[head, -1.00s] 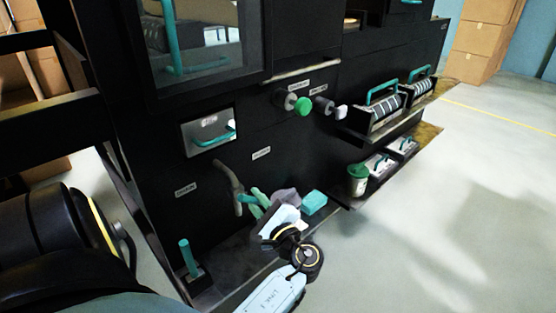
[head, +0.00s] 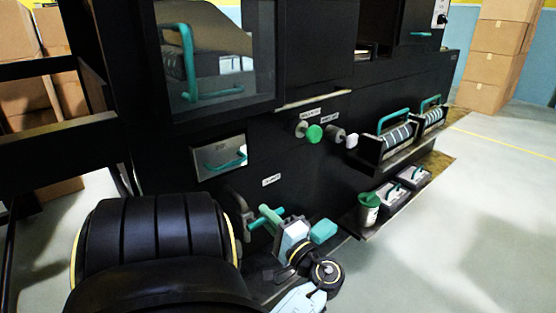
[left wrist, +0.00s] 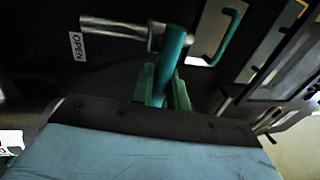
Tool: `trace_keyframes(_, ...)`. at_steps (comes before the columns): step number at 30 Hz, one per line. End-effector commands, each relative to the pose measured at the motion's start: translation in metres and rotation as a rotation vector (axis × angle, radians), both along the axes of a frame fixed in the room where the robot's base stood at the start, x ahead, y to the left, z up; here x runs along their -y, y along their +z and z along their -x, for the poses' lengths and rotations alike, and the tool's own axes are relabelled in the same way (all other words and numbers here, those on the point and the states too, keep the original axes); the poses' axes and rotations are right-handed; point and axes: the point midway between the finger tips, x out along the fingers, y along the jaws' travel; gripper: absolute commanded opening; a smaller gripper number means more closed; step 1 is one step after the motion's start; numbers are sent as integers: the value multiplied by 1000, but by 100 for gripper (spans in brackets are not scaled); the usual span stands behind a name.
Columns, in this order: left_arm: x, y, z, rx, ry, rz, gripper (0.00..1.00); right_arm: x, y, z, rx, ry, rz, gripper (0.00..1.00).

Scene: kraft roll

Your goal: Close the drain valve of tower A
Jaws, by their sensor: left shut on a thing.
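The drain valve has a grey metal stem (head: 241,210) low on the front of the black machine, with a teal lever (head: 254,225) on it. My left gripper (head: 268,216) is shut on the lever, its green fingers on either side of it. In the left wrist view the teal lever (left wrist: 172,48) stands between the green fingers (left wrist: 161,88), and the grey stem (left wrist: 112,27) runs off to the left. A white label (left wrist: 77,46) there reads OPEN. In the head view a small label (head: 271,180) sits above the lever; its text is too small to read. My right gripper is not in view.
A green knob (head: 314,132) and a white-tipped knob (head: 350,141) stick out above. A teal-handled drawer (head: 220,157) is above the valve. A teal block (head: 323,231) and a green-lidded cup (head: 368,209) sit to the right. Open floor (head: 460,240) lies to the right.

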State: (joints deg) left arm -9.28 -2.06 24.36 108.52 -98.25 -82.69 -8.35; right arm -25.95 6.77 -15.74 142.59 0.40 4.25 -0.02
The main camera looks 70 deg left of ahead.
Motion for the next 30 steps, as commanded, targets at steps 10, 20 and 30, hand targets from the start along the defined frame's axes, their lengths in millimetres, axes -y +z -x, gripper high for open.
trace_keyframes(10, -1, 1, 2, 23, 5, -8, 0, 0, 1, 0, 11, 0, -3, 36)
trace_keyframes(20, -1, 1, 2, 23, 5, -8, 33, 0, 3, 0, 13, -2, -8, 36)
trace_keyframes(30, 2, 1, 2, 20, 6, -7, 35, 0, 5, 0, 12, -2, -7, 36)
